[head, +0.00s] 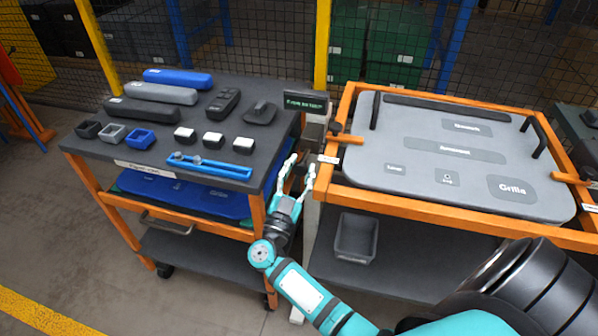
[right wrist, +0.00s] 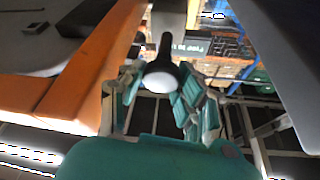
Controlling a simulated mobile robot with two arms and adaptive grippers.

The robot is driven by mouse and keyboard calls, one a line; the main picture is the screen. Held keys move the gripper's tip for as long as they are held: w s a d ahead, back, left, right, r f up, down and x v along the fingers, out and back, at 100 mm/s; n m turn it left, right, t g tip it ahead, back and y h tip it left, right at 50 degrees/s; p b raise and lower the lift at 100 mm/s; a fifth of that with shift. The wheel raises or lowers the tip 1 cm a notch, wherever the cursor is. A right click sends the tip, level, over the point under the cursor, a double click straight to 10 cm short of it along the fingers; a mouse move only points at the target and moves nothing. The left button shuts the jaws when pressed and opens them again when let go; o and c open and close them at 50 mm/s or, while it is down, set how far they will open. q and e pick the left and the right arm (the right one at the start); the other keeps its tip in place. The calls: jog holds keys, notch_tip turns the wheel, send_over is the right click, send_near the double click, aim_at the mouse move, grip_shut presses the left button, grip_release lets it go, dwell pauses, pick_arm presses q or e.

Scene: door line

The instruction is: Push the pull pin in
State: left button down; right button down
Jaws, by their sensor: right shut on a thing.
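The pull pin (right wrist: 163,72) shows in the right wrist view as a dark knob with a pale round end, below a grey bracket. My right gripper (right wrist: 160,88) has its teal fingers on both sides of the knob and is shut on it. In the head view my right gripper (head: 298,172) reaches up between the two carts, just below a grey post (head: 313,132) with a dark sign (head: 306,101). The pin cannot be made out clearly there. How deep it sits is hidden. My left gripper is not in view.
The left cart (head: 85,180) carries blue, grey and black parts on its dark top. The right cart (head: 450,222) has an orange frame around a grey panel (head: 450,180). A dark bin (head: 356,236) stands on its lower shelf. The gap between the carts is narrow.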

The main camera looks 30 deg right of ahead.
jog(key=shift+w+d, duration=0.85)
jog(key=shift+d, duration=0.1)
jog(key=shift+r, duration=0.1)
jog(key=c, duration=1.2)
grip_release()
jog(key=shift+o, duration=0.3)
jog(key=shift+w+d, duration=0.1)
jog(key=v, duration=1.2)
